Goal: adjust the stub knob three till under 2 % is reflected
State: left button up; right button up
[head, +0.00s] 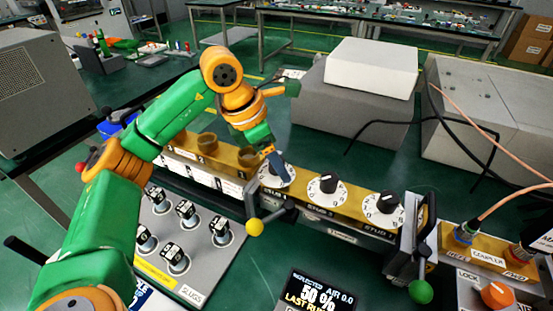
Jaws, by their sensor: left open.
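Three white stub dials with black knobs sit in a row on a brass waveguide block. The middle stub knob (328,182) and the right stub knob (387,202) are in plain view. My left gripper (276,164) is open, with its dark fingers pointing down at the leftmost knob; I cannot tell whether they touch it. The display (318,295) at the bottom reads reflected 50 %, last run, air 0.0. My right gripper is not in view.
A yellow-ball lever (254,227) and a green-ball lever (421,291) stand at the block's ends. The slugs tray (196,268) lies front left. The coupler (485,250) and an orange lock knob (497,294) are at right. Grey boxes (350,100) and cables lie behind.

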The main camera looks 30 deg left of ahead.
pick_arm(q)
grip_shut()
jog(key=m+p, duration=0.1)
jog(key=m+g+p, duration=0.1)
jog(key=m, duration=0.1)
jog(key=shift+r+h+p, duration=0.25)
jog(key=shift+h+p, duration=0.15)
jog(key=m+g+p, duration=0.1)
jog(key=m+p, duration=0.1)
jog(key=m, duration=0.1)
jog(key=shift+m+h+p, duration=0.3)
jog(key=shift+m+p, duration=0.05)
jog(key=shift+m, duration=0.05)
jog(key=m+g+p, duration=0.1)
jog(key=m+p, duration=0.1)
jog(key=m, duration=0.1)
jog(key=shift+g, duration=0.3)
jog(key=shift+f+m+g+p, duration=0.2)
jog(key=shift+m+g+p, duration=0.35)
jog(key=shift+m, duration=1.05)
